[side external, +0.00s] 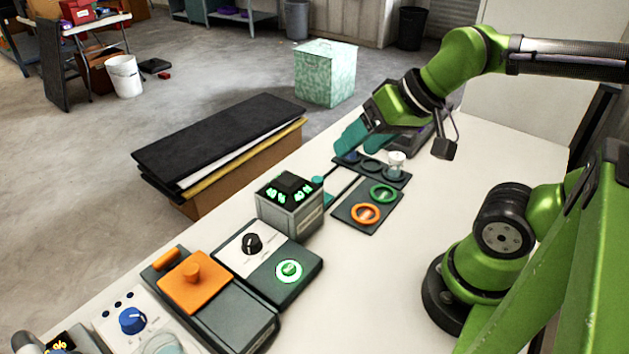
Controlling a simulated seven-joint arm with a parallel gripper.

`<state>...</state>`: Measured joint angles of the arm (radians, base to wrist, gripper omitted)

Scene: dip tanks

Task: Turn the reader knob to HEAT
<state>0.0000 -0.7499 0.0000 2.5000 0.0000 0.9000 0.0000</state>
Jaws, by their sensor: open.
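A black knob (252,243) sits on the white panel of a dark unit (300,283) that also has a green-ringed disc (289,270). A blue knob (132,320) sits on another white panel at the lower left. The labels are too small to read, so I cannot tell which is the reader knob or where either points. My gripper (350,137), with teal fingers, is open above the far part of the table, well beyond the black knob and apart from it. Part of the finger area is hard to make out.
A box with green digits (290,205) stands just behind the black knob. Farther back are a dark tray (342,213) with orange and green rings and a rack (394,181).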

